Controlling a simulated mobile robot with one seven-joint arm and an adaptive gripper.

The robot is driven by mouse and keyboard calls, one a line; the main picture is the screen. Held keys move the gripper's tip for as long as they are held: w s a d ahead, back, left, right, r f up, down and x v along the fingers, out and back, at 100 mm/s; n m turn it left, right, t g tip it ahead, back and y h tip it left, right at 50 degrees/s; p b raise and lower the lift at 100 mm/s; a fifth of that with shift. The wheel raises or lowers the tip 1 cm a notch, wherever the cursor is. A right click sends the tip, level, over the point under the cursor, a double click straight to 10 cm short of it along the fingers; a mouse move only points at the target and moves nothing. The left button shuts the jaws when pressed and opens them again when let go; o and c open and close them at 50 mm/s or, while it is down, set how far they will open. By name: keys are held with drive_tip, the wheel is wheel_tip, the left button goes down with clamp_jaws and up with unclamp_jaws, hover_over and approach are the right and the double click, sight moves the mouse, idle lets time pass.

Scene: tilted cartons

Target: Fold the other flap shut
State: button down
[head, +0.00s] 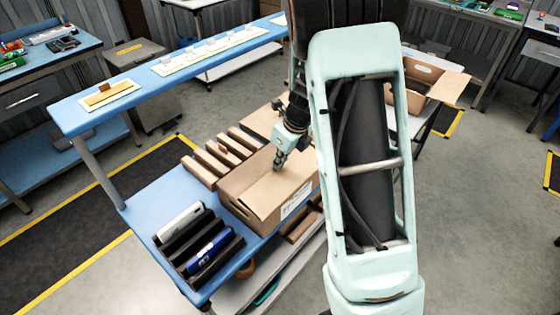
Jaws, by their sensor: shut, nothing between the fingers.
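A brown cardboard carton (243,205) with a white label on its right-hand side sits on the blue table, beside the dark rack. A light cardboard surface shows in its top area; I cannot tell whether it is a folded flap or the inside. My gripper (278,167) is shut and empty, pointing down at the far part of the carton's top. I cannot tell whether its tips touch the cardboard. A flat brown panel (256,121) lies beyond my gripper, partly behind it; whether it is a flap of this carton is unclear. My arm hides the carton's right end.
A dark rack (222,262) holding a white and a blue item stands in front of the carton. Several brown upright pieces (213,161) line its left side. A raised blue shelf (75,118) runs behind. Another open carton (418,72) stands at the back right.

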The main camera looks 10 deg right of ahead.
drive_tip(key=shift+f, duration=0.1)
drive_tip(key=shift+w+a+f+p, duration=0.15)
drive_tip(key=shift+w+a+f, duration=0.15)
drive_tip(key=shift+f, duration=0.35)
drive_tip(key=shift+w+a+f+p, duration=0.15)
drive_tip(key=shift+w+f, duration=0.2)
drive_tip(key=shift+f, duration=0.25)
drive_tip(key=shift+r, duration=0.2)
drive_tip(key=shift+r+p, duration=0.7)
drive_tip(key=shift+p, duration=0.2)
drive_tip(key=shift+d+r, duration=0.1)
drive_tip(key=shift+r, duration=0.05)
